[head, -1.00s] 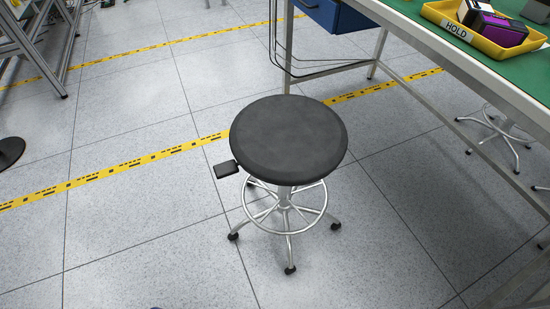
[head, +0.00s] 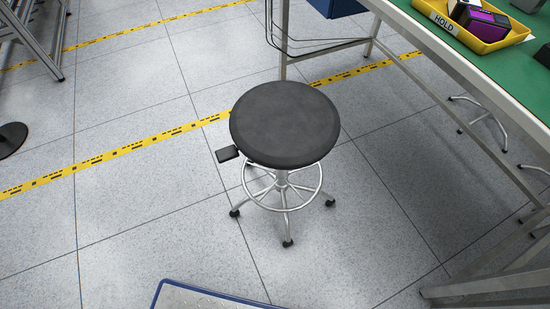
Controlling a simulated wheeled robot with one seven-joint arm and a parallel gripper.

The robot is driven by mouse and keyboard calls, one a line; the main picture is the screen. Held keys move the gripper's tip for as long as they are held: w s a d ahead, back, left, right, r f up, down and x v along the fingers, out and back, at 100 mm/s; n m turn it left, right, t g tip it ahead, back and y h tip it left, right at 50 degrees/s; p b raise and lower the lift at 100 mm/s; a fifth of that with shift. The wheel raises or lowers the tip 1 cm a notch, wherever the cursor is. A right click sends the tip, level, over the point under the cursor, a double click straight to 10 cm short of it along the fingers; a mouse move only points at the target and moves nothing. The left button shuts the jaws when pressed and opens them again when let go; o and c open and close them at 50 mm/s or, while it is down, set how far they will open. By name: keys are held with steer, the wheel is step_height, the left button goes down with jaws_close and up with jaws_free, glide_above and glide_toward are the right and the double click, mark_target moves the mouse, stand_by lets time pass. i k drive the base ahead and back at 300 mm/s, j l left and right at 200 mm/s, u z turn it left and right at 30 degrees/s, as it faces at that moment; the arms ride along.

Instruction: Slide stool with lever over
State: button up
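A round black stool (head: 285,122) stands upright on the grey tiled floor, in the middle of the head view. It has a silver post, a foot ring (head: 283,207) and several legs with black casters. A flat black lever paddle (head: 228,153) sticks out from under the left side of its seat. My gripper is not in view.
A green-topped bench (head: 490,62) stands at the right, bearing a yellow HOLD tray (head: 440,20). Its frame legs and another stool base (head: 479,114) are beneath. A blue-edged board (head: 205,299) shows at the bottom. Floor left of the stool, crossed by yellow tape (head: 110,156), is clear.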

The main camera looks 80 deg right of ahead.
mark_target(281, 184)
steer(key=i+l, duration=0.2)
steer(key=i, duration=0.25)
steer(key=z, duration=2.65)
